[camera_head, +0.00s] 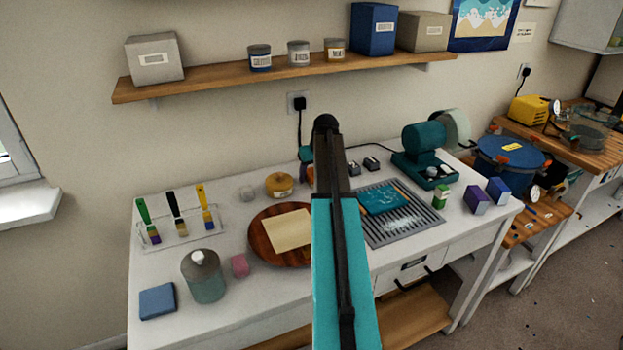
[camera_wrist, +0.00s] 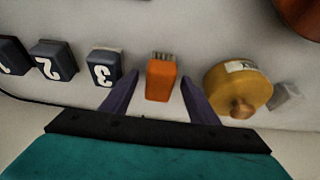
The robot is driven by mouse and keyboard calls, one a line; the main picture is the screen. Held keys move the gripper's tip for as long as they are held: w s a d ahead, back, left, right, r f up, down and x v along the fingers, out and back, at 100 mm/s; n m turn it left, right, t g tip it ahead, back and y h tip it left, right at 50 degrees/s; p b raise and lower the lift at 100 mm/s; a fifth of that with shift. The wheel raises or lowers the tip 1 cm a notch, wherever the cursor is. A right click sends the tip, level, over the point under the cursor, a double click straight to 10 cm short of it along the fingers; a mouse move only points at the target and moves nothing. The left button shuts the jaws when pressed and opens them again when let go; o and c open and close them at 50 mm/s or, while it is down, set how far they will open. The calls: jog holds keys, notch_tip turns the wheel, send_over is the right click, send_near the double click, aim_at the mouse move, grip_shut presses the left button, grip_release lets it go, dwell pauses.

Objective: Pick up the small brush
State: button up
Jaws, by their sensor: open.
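A small brush with an orange body and short grey bristles (camera_wrist: 161,80) shows in the wrist view, on the white worktop. My gripper (camera_wrist: 160,77) is open, with one purple finger on each side of the brush in the picture. Clear gaps show between the fingers and the brush, and nothing is held. How far the fingertips are above the worktop I cannot tell. In the head view my own arm hides most of the brush and gripper.
Black blocks numbered 2 (camera_wrist: 53,60) and 3 (camera_wrist: 104,67) stand on one side of the brush. A round yellow item with a knob (camera_wrist: 238,90) is close on the other side. The head view also shows a wooden round board (camera_head: 262,238) and a grated tray (camera_head: 421,220).

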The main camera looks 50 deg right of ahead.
aim_at(311, 171)
jog(key=c, duration=1.1)
jog(key=shift+c, duration=0.2)
jog(key=shift+r+b, duration=0.6)
jog(key=shift+r, duration=1.05)
jog(key=s+a+b, duration=0.1)
jog(key=s, duration=0.4)
jog(key=s+a+r+b, duration=0.1)
jog(key=s, duration=0.4)
jog(key=s+a+b, duration=0.1)
jog(key=s, duration=0.4)
jog(key=shift+s+a+r, duration=0.25)
jog(key=shift+s+r, duration=0.1)
jog(key=o, duration=0.4)
jog(key=c, duration=0.3)
